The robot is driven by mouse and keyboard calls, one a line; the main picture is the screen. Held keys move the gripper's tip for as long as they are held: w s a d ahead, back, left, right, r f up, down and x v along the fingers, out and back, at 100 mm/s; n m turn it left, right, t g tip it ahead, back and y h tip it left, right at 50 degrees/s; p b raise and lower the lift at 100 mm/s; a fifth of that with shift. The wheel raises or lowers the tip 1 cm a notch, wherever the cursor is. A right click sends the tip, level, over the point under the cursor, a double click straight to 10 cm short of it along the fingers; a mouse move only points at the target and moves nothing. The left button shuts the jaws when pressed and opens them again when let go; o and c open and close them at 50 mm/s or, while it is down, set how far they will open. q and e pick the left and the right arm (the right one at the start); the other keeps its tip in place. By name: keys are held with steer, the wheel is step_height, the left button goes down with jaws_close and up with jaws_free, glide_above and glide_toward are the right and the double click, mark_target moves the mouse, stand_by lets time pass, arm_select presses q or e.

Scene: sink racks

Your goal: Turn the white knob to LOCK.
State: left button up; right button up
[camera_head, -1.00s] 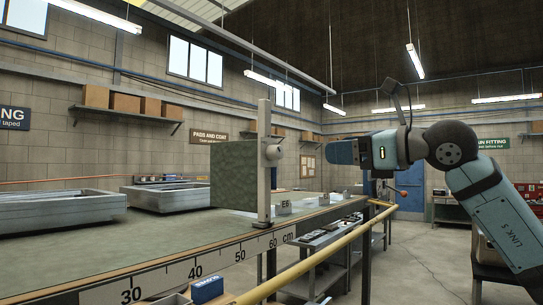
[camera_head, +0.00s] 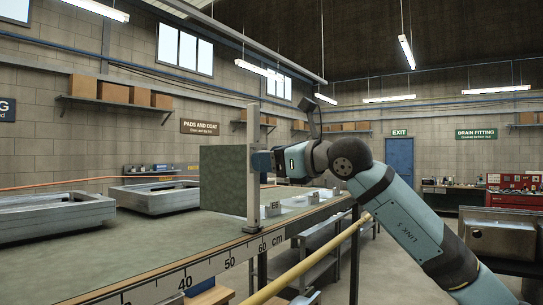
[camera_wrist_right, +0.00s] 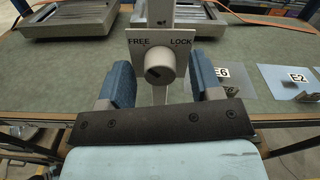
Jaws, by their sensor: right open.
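The white knob (camera_wrist_right: 159,68) sits on a pale plate (camera_wrist_right: 136,50) marked FREE at left and LOCK at right. The plate is on an upright metal post (camera_head: 253,195) at the bench edge. My right gripper (camera_wrist_right: 161,76) is open, with one blue finger on each side of the knob and visible gaps between. In the head view the right gripper (camera_head: 262,162) reaches the post from the right and hides the knob. My left gripper is not in view.
A grey-green block (camera_head: 223,180) stands on the bench (camera_head: 130,245) just left of the post. Metal sink frames (camera_head: 50,217) lie farther left. Small label cards such as E6 (camera_head: 273,209) stand right of the post. A yellow rail (camera_head: 300,268) runs along the bench front.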

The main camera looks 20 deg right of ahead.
steer(key=c, duration=0.9)
steer(key=shift+m+b, duration=5.5)
steer(key=shift+m, duration=3.4)
